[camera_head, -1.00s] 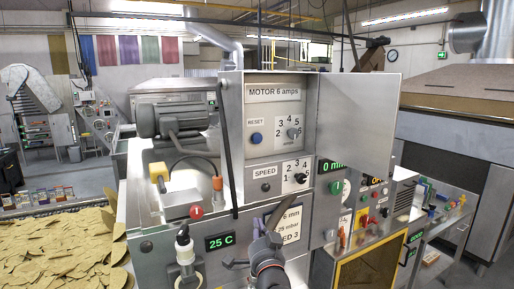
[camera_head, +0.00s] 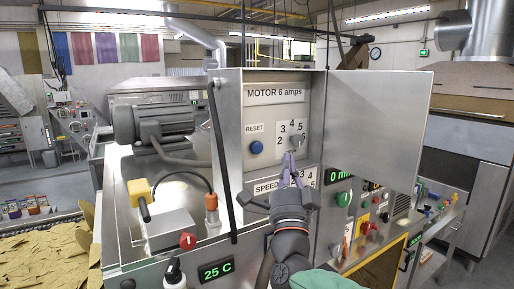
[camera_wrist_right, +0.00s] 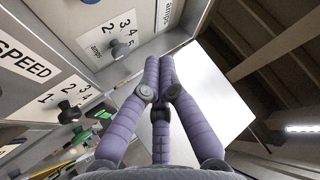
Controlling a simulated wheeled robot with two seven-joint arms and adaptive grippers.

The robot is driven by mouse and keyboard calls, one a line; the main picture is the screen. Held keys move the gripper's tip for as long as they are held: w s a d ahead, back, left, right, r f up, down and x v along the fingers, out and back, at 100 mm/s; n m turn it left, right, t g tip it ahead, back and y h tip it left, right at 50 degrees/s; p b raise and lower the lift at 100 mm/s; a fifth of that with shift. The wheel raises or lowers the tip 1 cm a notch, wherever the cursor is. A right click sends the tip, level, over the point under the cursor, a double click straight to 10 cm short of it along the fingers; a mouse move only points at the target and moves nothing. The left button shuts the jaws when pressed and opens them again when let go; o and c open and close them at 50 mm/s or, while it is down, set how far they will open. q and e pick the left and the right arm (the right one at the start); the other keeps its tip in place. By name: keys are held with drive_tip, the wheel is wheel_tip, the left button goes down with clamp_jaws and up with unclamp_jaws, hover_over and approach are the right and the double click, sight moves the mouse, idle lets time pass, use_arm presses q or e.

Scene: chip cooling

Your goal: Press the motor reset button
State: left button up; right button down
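The motor reset button (camera_head: 256,147) is a round blue button under the RESET label, inside the open motor box (camera_head: 229,140) in the head view. My right gripper (camera_head: 289,160) has purple fingers pointing up in front of the box, below and to the right of the button, near the amps dial (camera_head: 299,142). In the right wrist view the fingertips (camera_wrist_right: 160,62) are drawn together, with nothing visible between them. The dial also shows there (camera_wrist_right: 118,48), but I cannot make out the blue button. Whether the fingers touch the panel is unclear. My left gripper is out of view.
The box's metal door (camera_head: 376,125) stands open on the right. Below the box are the SPEED panel (camera_head: 266,187), partly hidden by my gripper, and a green button (camera_head: 343,199). A grey motor (camera_head: 153,122) and a black rod (camera_head: 222,165) are to the left.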

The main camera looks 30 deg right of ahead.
sight(257, 148)
drive_tip(key=shift+w+a+f+p, duration=0.15)
drive_tip(key=shift+w+p, duration=0.5)
drive_tip(key=shift+w, duration=1.75)
drive_tip(key=shift+w+a+p, duration=0.25)
drive_tip(key=shift+w+p, duration=0.4)
drive_tip(key=shift+w, duration=1.75)
drive_tip(key=shift+w+f+b, duration=0.1)
drive_tip(key=shift+w+b, duration=0.15)
drive_tip(key=shift+b, duration=0.2)
drive_tip(key=shift+w, duration=0.15)
